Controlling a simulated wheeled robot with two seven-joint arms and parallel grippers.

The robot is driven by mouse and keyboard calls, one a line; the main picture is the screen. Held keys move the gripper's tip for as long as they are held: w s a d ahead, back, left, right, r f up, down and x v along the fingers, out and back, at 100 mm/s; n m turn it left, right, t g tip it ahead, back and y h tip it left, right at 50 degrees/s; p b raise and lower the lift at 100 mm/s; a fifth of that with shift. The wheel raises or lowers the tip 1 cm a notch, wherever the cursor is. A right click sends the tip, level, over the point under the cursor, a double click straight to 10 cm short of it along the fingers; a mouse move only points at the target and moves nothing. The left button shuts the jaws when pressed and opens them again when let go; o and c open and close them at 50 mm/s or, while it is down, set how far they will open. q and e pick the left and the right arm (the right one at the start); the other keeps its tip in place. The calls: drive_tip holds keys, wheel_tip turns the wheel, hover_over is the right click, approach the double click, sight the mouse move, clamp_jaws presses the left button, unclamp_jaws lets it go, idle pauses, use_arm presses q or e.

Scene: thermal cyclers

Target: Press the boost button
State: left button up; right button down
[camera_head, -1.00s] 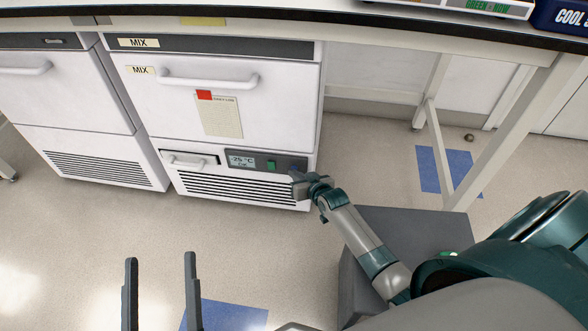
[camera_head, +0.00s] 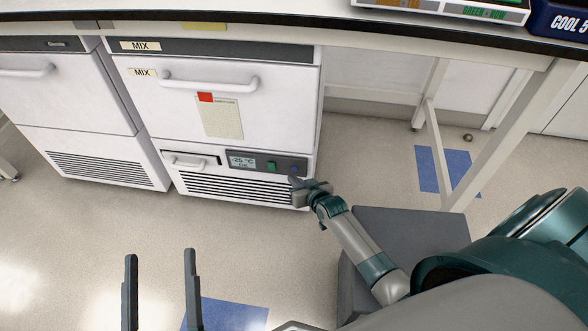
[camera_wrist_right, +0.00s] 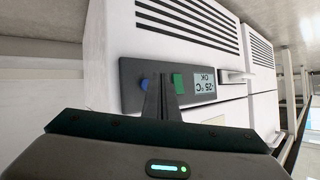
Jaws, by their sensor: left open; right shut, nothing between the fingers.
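The freezer's dark control panel (camera_head: 233,165) has a display (camera_head: 242,161) reading -25 °C, a green switch (camera_head: 271,167) and a round blue button (camera_head: 294,170) near its right end. No boost label is readable. In the right wrist view, the blue button (camera_wrist_right: 145,85) and green switch (camera_wrist_right: 178,82) sit on either side of my fingertips. My right gripper (camera_head: 296,182) is shut and empty, just below the blue button in the head view; I cannot tell whether it touches the panel. My left gripper (camera_head: 160,254) is open and empty over the floor.
The freezer (camera_head: 270,120) stands under a bench (camera_head: 280,20), with a similar unit (camera_head: 75,110) to its left. A small drawer handle (camera_head: 188,162) and vent slats lie beside and below the panel. A white bench leg (camera_head: 500,135) stands at right.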

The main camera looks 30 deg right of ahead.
drive_tip(key=s+a+p, duration=0.2)
drive_tip(key=s, duration=0.1)
drive_tip(key=shift+s+a, duration=0.25)
drive_tip(key=shift+a, duration=0.1)
idle(0.9)
